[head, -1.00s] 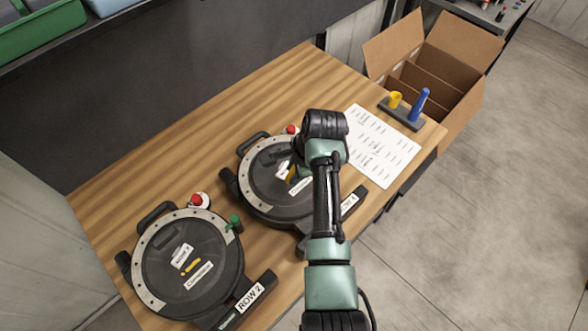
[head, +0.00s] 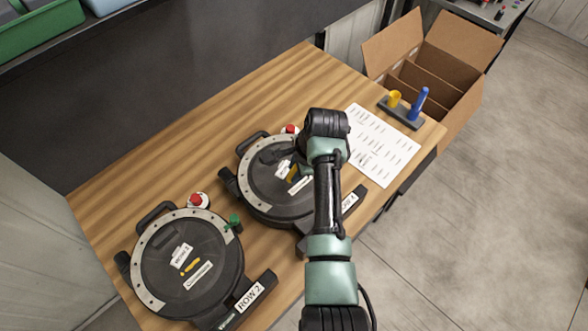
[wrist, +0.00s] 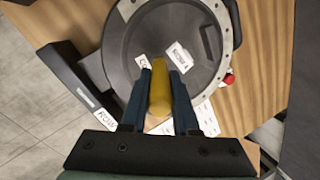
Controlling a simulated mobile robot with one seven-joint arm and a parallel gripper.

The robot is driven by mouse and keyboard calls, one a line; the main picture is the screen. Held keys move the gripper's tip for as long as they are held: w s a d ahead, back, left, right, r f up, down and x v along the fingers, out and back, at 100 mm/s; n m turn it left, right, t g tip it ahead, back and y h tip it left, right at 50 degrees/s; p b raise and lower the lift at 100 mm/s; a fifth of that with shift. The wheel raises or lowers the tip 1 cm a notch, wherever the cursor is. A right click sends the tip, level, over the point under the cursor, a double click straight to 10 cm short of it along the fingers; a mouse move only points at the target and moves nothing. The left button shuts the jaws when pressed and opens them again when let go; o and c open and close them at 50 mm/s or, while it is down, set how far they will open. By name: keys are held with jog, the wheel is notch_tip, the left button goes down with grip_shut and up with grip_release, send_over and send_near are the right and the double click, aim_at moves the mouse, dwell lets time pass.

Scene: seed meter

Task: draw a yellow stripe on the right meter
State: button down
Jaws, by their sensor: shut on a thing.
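The right meter (head: 262,180) is a round black unit with a grey rim, lying on the bench partly behind my arm. Its lid (wrist: 190,25) and white labels fill much of the wrist view. My gripper (wrist: 159,76) is shut on a yellow marker (wrist: 159,98), whose far end is over the lid between the labels. Contact with the lid cannot be told. In the head view some yellow shows between the labels; I cannot tell marker from stripe. The left meter (head: 215,245), tagged ROW 2, has a short yellow stripe (head: 189,266) between its labels.
A dark holder (head: 401,114) on the bench's right carries a yellow cap (head: 394,98) and a blue marker (head: 420,101). A printed sheet (head: 381,150) lies beside it. An open cardboard box (head: 455,50) stands beyond. The bench's back left (head: 200,130) is clear.

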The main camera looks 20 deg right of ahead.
jog(key=shift+w+d+f+b, duration=0.1)
jog(key=shift+w+d+b, duration=0.2)
jog(key=shift+d, duration=0.65)
jog(key=shift+w+d+b, duration=0.1)
jog(key=shift+w+d, duration=0.25)
jog(key=shift+d, duration=0.55)
dwell(1.9)
dwell(0.3)
notch_tip(320, 180, up, 6)
jog(key=p, duration=0.6)
jog(key=shift+s, duration=0.1)
dwell(0.5)
